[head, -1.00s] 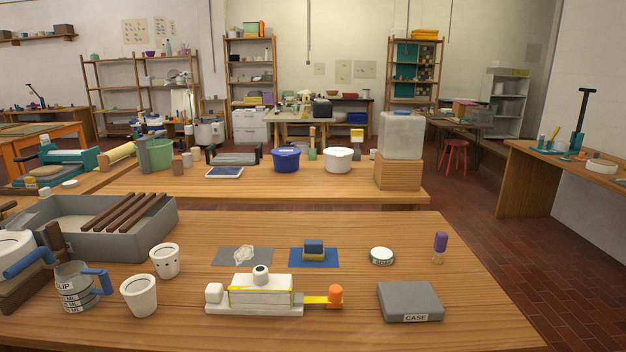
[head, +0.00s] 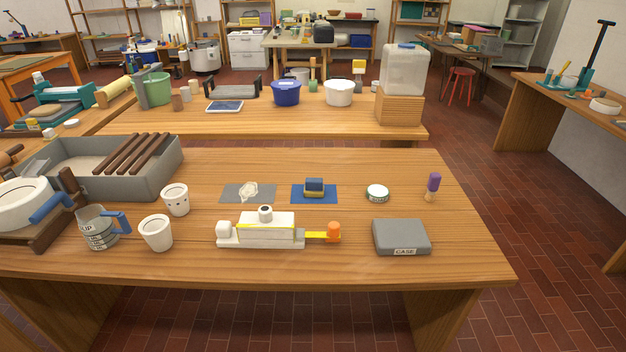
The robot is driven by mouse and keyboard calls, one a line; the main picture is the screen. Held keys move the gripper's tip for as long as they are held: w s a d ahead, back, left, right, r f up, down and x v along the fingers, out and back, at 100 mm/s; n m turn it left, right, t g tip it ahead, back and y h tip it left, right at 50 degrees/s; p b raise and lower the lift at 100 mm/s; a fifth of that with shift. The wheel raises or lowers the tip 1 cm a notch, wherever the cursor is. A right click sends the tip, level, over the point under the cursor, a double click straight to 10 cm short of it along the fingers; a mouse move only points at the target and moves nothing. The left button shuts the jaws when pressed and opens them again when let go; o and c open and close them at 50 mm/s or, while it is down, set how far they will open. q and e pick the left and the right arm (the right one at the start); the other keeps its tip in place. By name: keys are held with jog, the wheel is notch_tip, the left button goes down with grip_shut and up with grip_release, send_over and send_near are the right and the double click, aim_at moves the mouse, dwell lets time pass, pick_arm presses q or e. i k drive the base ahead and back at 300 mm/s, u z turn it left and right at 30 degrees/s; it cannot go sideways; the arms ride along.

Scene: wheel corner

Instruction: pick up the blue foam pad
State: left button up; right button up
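A small block with a dark blue upper part, which looks like the blue foam pad (head: 314,184), sits near the middle of the near table. Its lower part is a yellowish layer (head: 314,194). It rests on a flat blue mat (head: 299,199). I cannot tell whether the blue and yellow parts are separate pieces. Neither of my grippers is in view.
The near wooden table (head: 340,267) also holds a white device with an orange knob (head: 333,230) in front of the pad, a grey mat (head: 232,193) to its left, a round tin (head: 377,192), a purple-topped tool (head: 433,184) and a grey case (head: 401,236) to its right.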

aim_at(314, 186)
jog(key=u, duration=0.75)
jog(key=i, duration=0.9)
jog(key=z, duration=1.3)
